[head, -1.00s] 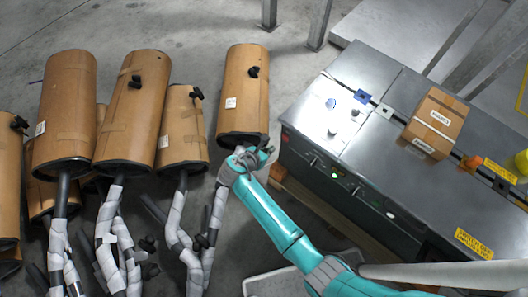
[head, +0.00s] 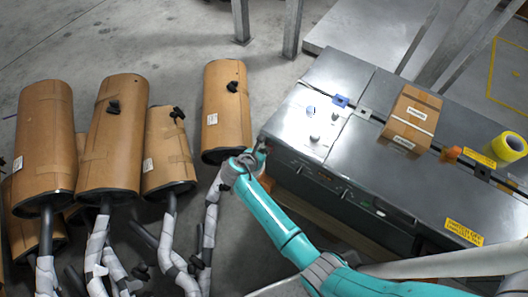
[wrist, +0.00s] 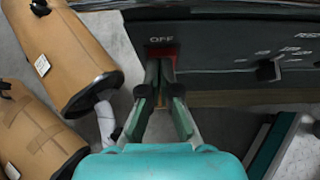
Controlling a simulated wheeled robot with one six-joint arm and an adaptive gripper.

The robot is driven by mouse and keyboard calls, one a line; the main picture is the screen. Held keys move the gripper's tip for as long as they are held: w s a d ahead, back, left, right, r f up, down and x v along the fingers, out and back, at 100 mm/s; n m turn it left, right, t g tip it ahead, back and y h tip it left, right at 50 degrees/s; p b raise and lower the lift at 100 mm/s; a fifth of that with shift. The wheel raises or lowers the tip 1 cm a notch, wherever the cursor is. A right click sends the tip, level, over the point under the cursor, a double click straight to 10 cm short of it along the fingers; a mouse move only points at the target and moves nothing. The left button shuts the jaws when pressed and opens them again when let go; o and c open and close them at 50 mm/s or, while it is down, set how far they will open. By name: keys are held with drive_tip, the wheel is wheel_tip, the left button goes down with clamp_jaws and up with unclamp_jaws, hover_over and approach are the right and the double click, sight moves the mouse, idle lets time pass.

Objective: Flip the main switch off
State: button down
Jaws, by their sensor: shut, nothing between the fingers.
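A red switch (wrist: 164,51) sits under a white "OFF" label (wrist: 161,40) on the dark front panel of the machine, near its left end in the wrist view. The fingertips of my gripper (wrist: 160,66) are together right in front of the switch and cover its lower part. Whether they touch it I cannot tell. In the head view my gripper (head: 256,154) is at the front left corner of the machine (head: 385,150), and the switch is mostly hidden there. The gripper holds nothing.
A black knob (wrist: 268,70) sits farther right on the panel. Cardboard-wrapped mufflers stand close at left, the nearest (head: 227,105) just beyond my gripper. A cardboard box (head: 412,120) and yellow tape roll (head: 509,147) lie on the machine top.

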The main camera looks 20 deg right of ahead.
drive_tip(key=shift+r, duration=0.2)
drive_tip(key=shift+r, duration=0.6)
